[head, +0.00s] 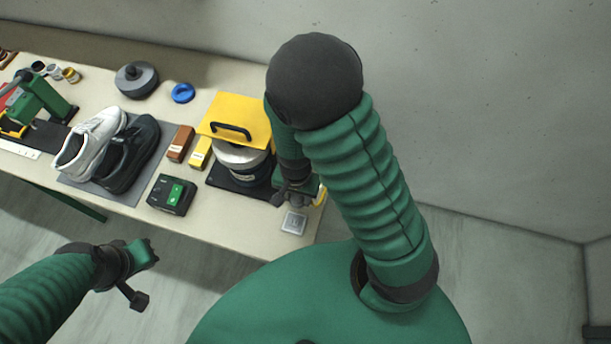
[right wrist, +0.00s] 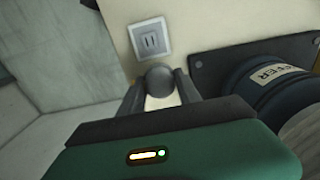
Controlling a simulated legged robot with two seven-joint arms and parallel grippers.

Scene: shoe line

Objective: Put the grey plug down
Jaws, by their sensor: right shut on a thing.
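The grey plug (right wrist: 160,80) shows in the right wrist view as a rounded grey body between the two fingers of my right gripper (right wrist: 160,88). The gripper is shut on it. The plug's far side is hidden. A square grey socket plate with slots (right wrist: 151,41) lies just beyond the plug in that view. In the head view the plate (head: 294,222) is at the table's right front corner, with my right gripper (head: 299,198) just behind it. I cannot tell whether the plug touches anything below. My left gripper (head: 148,255) is off the table's front edge, its jaws unclear.
A dark machine with a label (right wrist: 265,75) stands close right of the gripper; its yellow top (head: 236,118) shows in the head view. A green-switched box (head: 171,195), brown and yellow blocks, and white (head: 90,142) and black (head: 128,155) shoes stand further left on the table (head: 230,228).

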